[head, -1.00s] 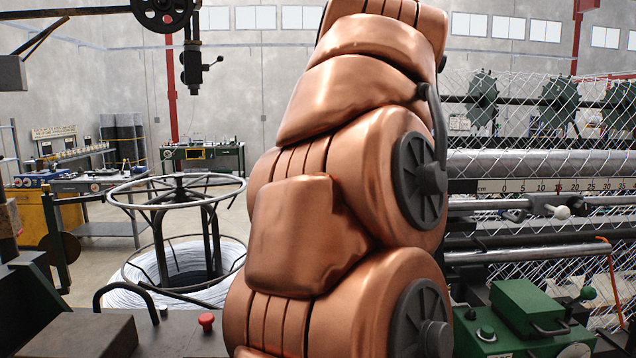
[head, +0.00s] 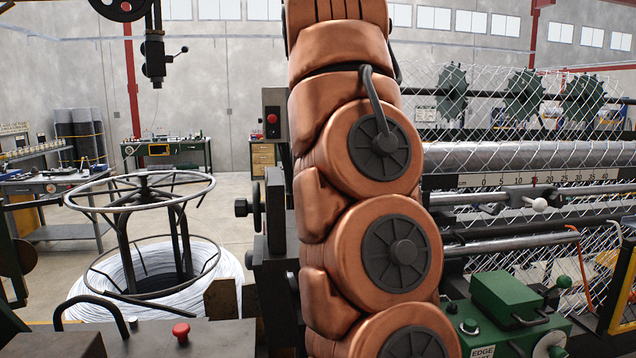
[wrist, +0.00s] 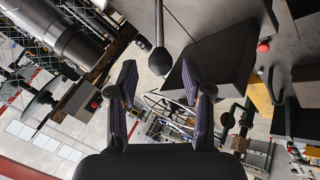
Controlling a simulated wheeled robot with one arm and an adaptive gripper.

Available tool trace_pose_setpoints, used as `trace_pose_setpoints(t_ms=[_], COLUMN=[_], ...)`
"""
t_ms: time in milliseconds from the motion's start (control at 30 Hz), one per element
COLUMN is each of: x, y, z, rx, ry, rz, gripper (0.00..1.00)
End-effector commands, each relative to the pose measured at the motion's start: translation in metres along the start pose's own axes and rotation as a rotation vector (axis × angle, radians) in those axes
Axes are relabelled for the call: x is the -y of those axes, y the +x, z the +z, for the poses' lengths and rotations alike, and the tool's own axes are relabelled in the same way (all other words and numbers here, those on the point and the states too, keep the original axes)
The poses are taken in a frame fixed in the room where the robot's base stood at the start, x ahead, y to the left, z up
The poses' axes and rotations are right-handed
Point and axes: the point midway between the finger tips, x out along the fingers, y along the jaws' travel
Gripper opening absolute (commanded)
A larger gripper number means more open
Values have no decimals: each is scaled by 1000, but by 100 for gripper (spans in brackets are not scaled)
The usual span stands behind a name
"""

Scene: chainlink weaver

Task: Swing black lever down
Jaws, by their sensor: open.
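A black lever (wrist: 159,28) with a round knob (wrist: 160,62) at its end shows at the top middle of the wrist view. My gripper (wrist: 157,77) is open, with one finger on each side of the picture's middle. The knob lies in line with the gap between the fingertips, slightly beyond them. Nothing is held between the fingers, and I see no contact with the lever. In the head view my copper-coloured arm fills the middle, and my gripper and this lever cannot be made out there.
A dark block (wrist: 208,62) lies right of the lever in the wrist view. In the head view, a wire coil stand (head: 140,190) is at left, a red button (head: 181,331) at front, and a green control box (head: 508,298) and woven mesh (head: 470,95) at right.

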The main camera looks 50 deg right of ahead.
Motion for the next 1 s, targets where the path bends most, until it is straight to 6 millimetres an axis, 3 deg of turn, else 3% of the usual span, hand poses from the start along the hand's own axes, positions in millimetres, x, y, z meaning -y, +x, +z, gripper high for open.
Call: trace_pose_setpoints(t_ms=[1000], x=[0], y=[52], z=[1], rx=[-2], ry=[0], rz=[-1], gripper=[50])
